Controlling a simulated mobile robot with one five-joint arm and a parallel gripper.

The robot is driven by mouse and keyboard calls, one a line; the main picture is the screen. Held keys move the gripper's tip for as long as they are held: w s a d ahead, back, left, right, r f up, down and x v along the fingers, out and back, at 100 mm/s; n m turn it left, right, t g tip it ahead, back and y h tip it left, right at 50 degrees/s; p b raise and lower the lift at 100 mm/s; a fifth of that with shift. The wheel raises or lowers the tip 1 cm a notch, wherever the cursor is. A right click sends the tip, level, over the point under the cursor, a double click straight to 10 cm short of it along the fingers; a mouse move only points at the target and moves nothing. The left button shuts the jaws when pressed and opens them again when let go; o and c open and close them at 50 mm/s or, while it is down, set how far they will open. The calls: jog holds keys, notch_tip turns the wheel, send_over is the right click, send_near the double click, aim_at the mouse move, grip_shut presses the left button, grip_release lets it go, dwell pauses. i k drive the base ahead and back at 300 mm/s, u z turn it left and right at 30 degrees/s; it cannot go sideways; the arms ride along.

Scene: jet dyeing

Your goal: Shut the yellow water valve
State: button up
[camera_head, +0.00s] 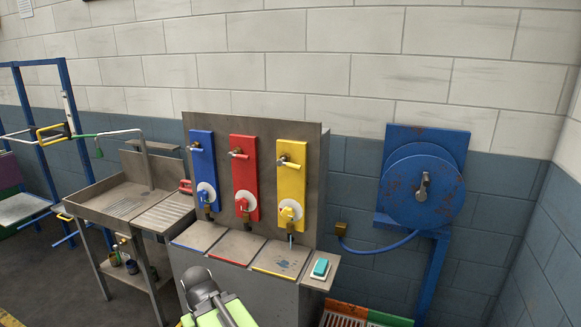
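The yellow panel (292,182) is the rightmost of three coloured panels on a grey metal stand. It has a small metal tap handle (284,160) near its top. Lower down sits a white round disc with a yellow knob (288,212). Below it is a spout with a thin bluish streak (290,238) that looks like running water, above a dark wet patch on the yellow-edged tray (284,258). Part of my arm, dark grey and lime green, shows at the bottom centre, in front of the stand. No gripper fingers can be made out.
The blue panel (202,160) and red panel (243,165) stand left of the yellow one. A teal block (321,268) lies on a side ledge. A blue hose reel (420,190) is at right, a metal sink (130,200) at left.

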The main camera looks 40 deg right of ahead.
aim_at(280, 162)
jog(key=z, duration=0.05)
jog(key=i, duration=0.9)
jog(key=u, duration=0.05)
